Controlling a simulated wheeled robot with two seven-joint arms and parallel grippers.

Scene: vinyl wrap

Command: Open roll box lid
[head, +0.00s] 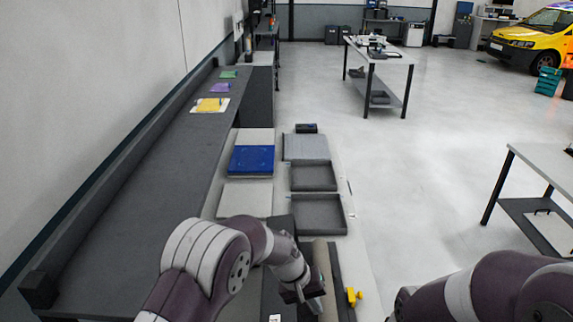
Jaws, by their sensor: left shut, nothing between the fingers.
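The roll box is a long dark box at the bottom centre of the head view, with a beige roll (322,262) showing along it. A dark strip (341,277) runs along the right side of the roll; I cannot tell whether it is the lid or a box wall. My left gripper (312,297) is shut and empty, low over the box beside the roll. My left arm hides much of the box's left part. I cannot tell whether the gripper touches the box. My right arm shows at the lower right, but its gripper is out of view.
A yellow tool (354,297) lies right of the box. Two grey trays (318,228) (314,188), a blue block (251,159) and pale panels (245,199) lie farther along the table. A long dark bench (150,215) runs on the left. Open floor lies to the right.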

